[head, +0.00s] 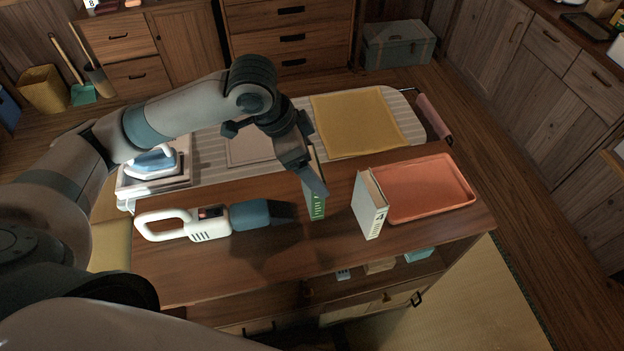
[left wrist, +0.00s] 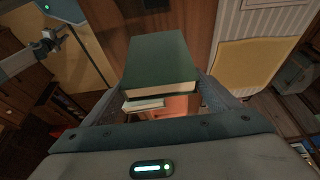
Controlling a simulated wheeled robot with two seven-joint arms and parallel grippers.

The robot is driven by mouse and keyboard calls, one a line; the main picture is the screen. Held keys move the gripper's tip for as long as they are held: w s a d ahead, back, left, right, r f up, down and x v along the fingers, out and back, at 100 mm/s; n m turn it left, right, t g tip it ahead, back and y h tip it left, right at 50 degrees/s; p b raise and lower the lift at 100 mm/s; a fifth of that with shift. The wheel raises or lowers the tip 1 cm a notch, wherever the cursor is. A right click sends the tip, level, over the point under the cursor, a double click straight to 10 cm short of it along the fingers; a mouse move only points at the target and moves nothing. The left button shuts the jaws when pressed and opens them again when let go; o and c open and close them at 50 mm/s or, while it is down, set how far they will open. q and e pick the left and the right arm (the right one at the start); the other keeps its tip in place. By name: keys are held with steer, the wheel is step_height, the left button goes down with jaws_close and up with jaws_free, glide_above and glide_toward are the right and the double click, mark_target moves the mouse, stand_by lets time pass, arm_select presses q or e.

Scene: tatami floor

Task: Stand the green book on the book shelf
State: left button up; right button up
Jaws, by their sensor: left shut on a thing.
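The green book (head: 317,208) is between the fingers of my left gripper (head: 315,188), which is shut on it. It hangs upright, spine edge showing, over the wooden top (head: 240,265) of a low shelf unit. I cannot tell whether its lower end touches the top. In the left wrist view the green cover (left wrist: 160,62) fills the space between the fingers. A pale grey-white book (head: 370,208) stands upright on the top, to the right of the green book and apart from it.
An orange tray (head: 460,196) lies right of the pale book. A white handheld vacuum (head: 207,225) lies to the left. Behind are an ironing board with a yellow cloth (head: 355,122) and a blue iron (head: 153,161). Small items sit in the open shelf below the top.

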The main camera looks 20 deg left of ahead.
mark_target(315, 205)
arm_select(q)
steer(key=shift+f, duration=0.75)
arm_select(e)
steer(key=shift+a+r, duration=0.15)
steer(key=shift+a, duration=0.4)
arm_select(q)
steer(key=shift+f, duration=0.1)
arm_select(e)
steer(key=shift+d, duration=0.15)
arm_select(q)
steer(key=shift+f+p, duration=0.5)
steer(key=shift+f, duration=1.3)
arm_select(e)
steer(key=shift+d+r, duration=0.45)
steer(key=shift+r, duration=0.05)
arm_select(q)
steer(key=o, duration=1.6)
steer(key=shift+f, duration=0.1)
arm_select(e)
steer(key=shift+a, duration=0.3)
steer(key=shift+a, duration=0.1)
